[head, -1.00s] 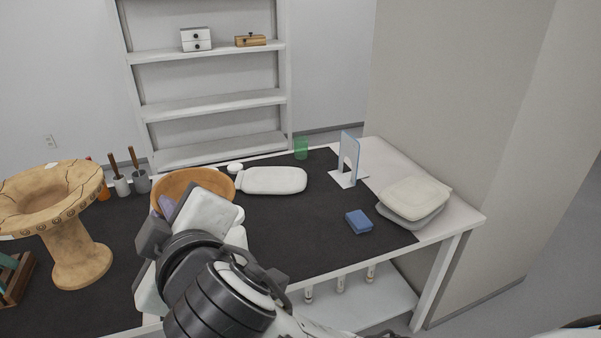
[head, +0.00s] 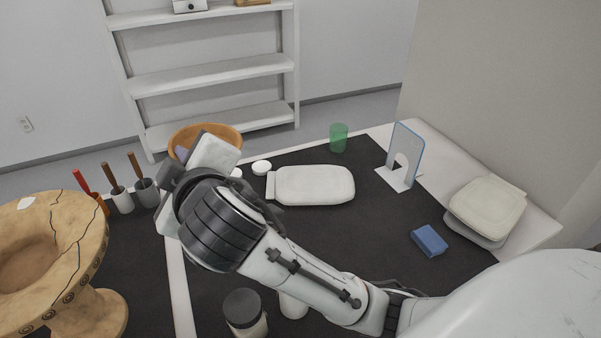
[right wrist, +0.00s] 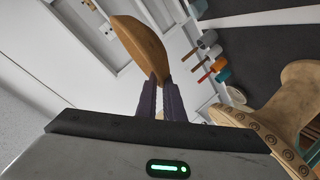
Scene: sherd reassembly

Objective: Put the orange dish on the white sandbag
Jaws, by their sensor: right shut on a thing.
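The orange dish (head: 206,136) shows beyond my right gripper (head: 181,154), at the back left of the table in the head view. In the right wrist view the purple fingers of my right gripper (right wrist: 163,92) are shut on the rim of the dish (right wrist: 140,46). The dish looks raised clear of the table. The white sandbag (head: 313,185) lies flat on the dark mat, to the right of the dish, with nothing on it. My left gripper is not in view.
A large cracked clay vessel (head: 82,262) stands at left, near tool cups (head: 147,191). A green glass (head: 339,138), a clear bookend (head: 404,158), a blue block (head: 429,240) and stacked pale pads (head: 487,207) stand at right. A dark-lidded jar (head: 245,312) is in front.

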